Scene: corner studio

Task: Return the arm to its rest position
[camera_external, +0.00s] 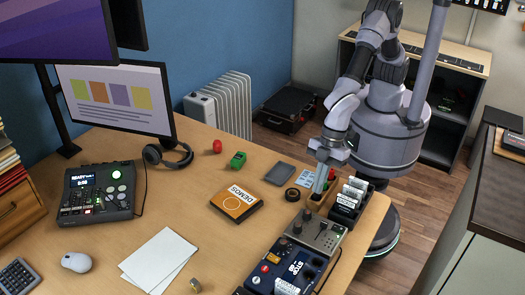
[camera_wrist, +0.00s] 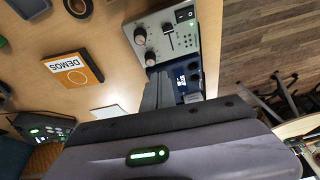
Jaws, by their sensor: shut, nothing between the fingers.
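My gripper (camera_external: 317,196) is at the right side of the desk, pointing down, with its fingers together and nothing between them. It sits between a black tape roll (camera_external: 292,194) and a black card box (camera_external: 349,197). In the wrist view my gripper's grey fingers (camera_wrist: 157,92) show in front of the grey slider unit (camera_wrist: 163,35) and partly cover the dark blue device beside it. My arm (camera_external: 345,105) reaches from its column behind the desk, bent down to the desk's right edge. I cannot tell whether the fingertips touch anything.
The orange DEMOS box (camera_external: 236,203), green toy car (camera_external: 238,159) and dark grey pad (camera_external: 279,173) lie left of my gripper. The slider unit (camera_external: 315,232) and blue device (camera_external: 283,271) are in front. A monitor (camera_external: 117,97) stands left. A dark counter (camera_external: 490,190) is right.

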